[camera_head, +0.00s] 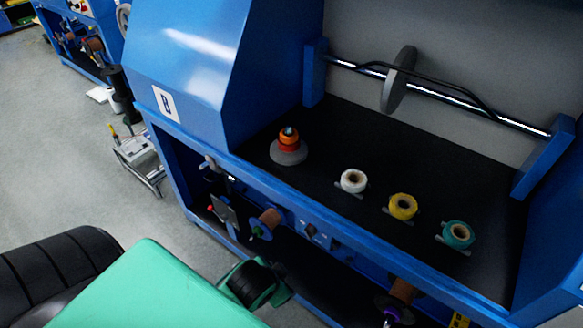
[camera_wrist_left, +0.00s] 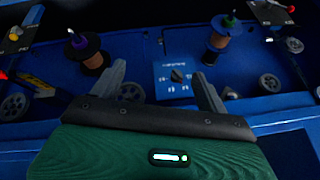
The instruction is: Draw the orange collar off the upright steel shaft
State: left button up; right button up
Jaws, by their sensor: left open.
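The orange collar (camera_head: 289,141) sits around the upright steel shaft, whose tip (camera_head: 289,131) shows just above it. A round grey base (camera_head: 289,154) lies beneath, at the left of the black worktop. My left gripper (camera_wrist_left: 160,85) is open and empty in the left wrist view, its two grey fingers spread toward the blue lower panel. In the head view my green arm covers part of the lower left, and the fingers do not show clearly. The gripper is apart from the collar, in front of and below the worktop. My right gripper is not in view.
White (camera_head: 353,181), yellow (camera_head: 403,207) and teal (camera_head: 458,235) rolls stand in a row on the worktop (camera_head: 330,140). A rod with a grey disc (camera_head: 398,80) spans the back. Below the front edge, spools (camera_wrist_left: 217,42) and knobs stick out. A tall blue housing (camera_head: 190,55) stands left.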

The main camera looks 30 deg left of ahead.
pick_arm(q)
jog(key=w+d+r+m+t+h, duration=0.1)
jog(key=w+d+r+m+t, duration=0.1)
jog(key=w+r+m+t, duration=0.65)
jog(key=w+d+r+m+t+h, duration=0.1)
jog(key=w+d+r+m+t, duration=0.2)
jog(key=w+r, duration=0.95)
jog(key=d+r+m+g+h, duration=0.6)
jog(key=m+h, duration=0.3)
jog(key=m, duration=0.8)
jog(key=d+r+m+g+h, duration=0.3)
jog(key=d+r+m+h, duration=0.35)
jog(key=m, duration=1.15)
jog(key=m+g+y, duration=0.5)
jog(key=m+y, duration=0.9)
jog(key=y, duration=0.6)
send_near(289, 129)
jog(key=p+x, duration=0.2)
jog(key=x, duration=0.8)
jog(key=shift+w+a+f, duration=0.1)
jog(key=shift+f, duration=0.3)
